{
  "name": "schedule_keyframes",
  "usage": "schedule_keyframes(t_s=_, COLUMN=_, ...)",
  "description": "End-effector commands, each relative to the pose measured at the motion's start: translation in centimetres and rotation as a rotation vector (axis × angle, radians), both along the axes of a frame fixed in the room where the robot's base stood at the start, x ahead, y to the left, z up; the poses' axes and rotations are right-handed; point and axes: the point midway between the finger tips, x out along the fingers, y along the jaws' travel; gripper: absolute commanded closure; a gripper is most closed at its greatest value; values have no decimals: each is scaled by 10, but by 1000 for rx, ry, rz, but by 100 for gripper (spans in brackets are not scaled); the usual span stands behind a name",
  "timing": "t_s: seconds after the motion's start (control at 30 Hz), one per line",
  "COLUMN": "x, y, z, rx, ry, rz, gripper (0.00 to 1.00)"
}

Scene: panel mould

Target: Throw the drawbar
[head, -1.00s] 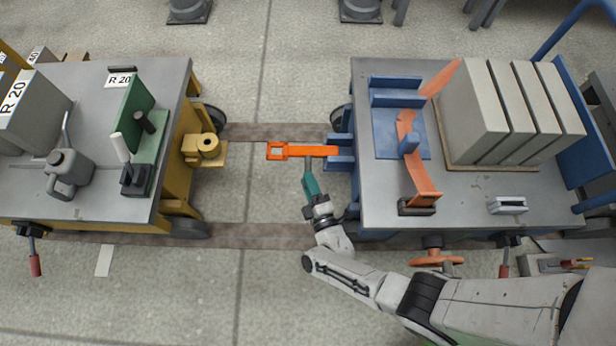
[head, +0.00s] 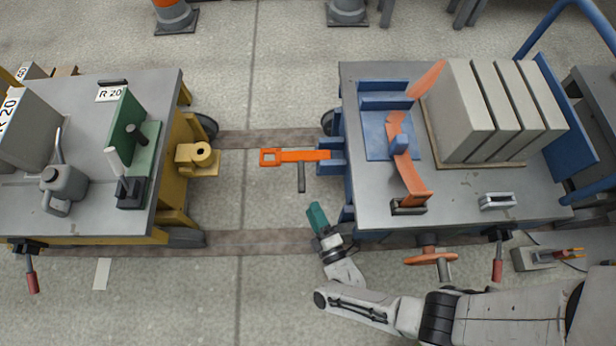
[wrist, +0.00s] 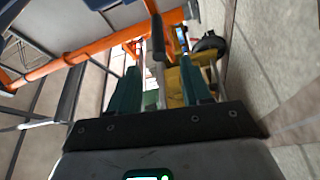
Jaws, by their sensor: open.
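The orange drawbar (head: 303,155) sticks out leftward from the blue coupling (head: 331,156) of the right cart. The square eye at its left end is apart from the yellow hitch (head: 197,158) on the left cart. A grey handle (head: 302,178) extends from the bar toward the near side. My gripper (head: 316,207) is open and empty, a little nearer than the handle's end and apart from it. In the wrist view, the handle (wrist: 158,40) shows beyond and between the teal fingers of my gripper (wrist: 158,75), with orange bar behind it.
The right cart (head: 480,205) carries several grey slabs (head: 490,110); an orange handwheel (head: 430,258) is on its near side. The left cart (head: 85,215) carries a grey can (head: 63,188) and a green bracket. Open floor lies between them, with dark rails crossing.

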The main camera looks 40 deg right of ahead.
Motion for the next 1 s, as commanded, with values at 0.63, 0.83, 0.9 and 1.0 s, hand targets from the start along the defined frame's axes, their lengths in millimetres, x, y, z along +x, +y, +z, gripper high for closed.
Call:
schedule_keyframes(t_s=0.63, x=-22, y=5, z=-2, rx=0, ry=0, rz=0, gripper=52)
schedule_keyframes(t_s=0.83, x=-22, y=5, z=-2, rx=0, ry=0, rz=0, gripper=52)
schedule_keyframes(t_s=0.9, x=-22, y=5, z=-2, rx=0, ry=0, rz=0, gripper=52)
schedule_keyframes(t_s=1.0, x=-22, y=5, z=-2, rx=0, ry=0, rz=0, gripper=52)
